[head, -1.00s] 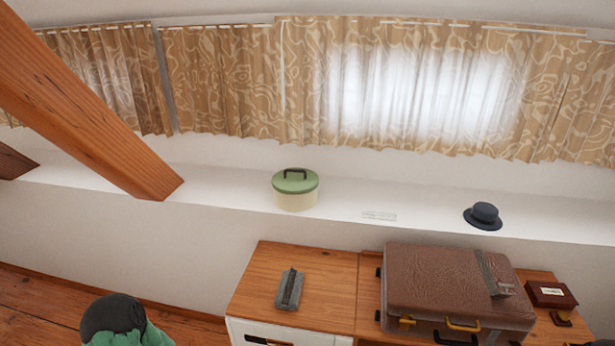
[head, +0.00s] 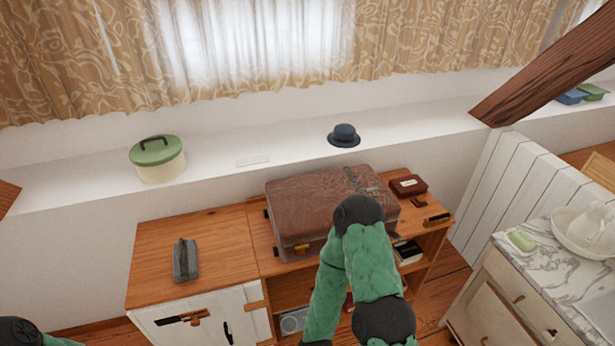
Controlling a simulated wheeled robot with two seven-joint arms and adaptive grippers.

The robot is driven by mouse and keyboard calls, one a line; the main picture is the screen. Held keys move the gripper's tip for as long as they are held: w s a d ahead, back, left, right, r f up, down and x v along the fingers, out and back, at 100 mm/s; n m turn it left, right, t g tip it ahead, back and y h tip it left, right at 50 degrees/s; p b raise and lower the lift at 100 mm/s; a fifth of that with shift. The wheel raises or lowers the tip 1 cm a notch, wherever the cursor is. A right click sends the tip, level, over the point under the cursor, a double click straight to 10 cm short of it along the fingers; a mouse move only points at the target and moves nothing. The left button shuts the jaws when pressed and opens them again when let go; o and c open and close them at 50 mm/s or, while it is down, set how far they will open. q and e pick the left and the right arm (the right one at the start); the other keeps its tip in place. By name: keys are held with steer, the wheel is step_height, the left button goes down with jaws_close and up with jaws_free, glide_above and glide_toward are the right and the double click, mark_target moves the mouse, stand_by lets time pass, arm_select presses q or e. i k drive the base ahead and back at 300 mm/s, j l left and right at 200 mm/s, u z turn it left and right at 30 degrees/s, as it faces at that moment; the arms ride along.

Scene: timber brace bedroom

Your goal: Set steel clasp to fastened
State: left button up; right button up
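A brown leather suitcase (head: 315,195) lies flat on the wooden cabinet top in the head view. A yellow metal clasp (head: 302,248) shows at the left of its front side. I cannot make out a steel clasp; my green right arm crosses in front of the right part of the suitcase front and hides it. My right gripper does not show. Only a bit of my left arm shows at the bottom left corner, and its gripper is out of view.
A grey block-like object (head: 185,260) lies on the cabinet's left part. A small dark red box (head: 408,186) sits right of the suitcase. A green-lidded pot (head: 157,160) and a dark hat (head: 344,136) stand on the white ledge. A marble-topped washstand (head: 540,265) is at the right.

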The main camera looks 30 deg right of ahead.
mark_target(394, 236)
steer(key=z, duration=1.15)
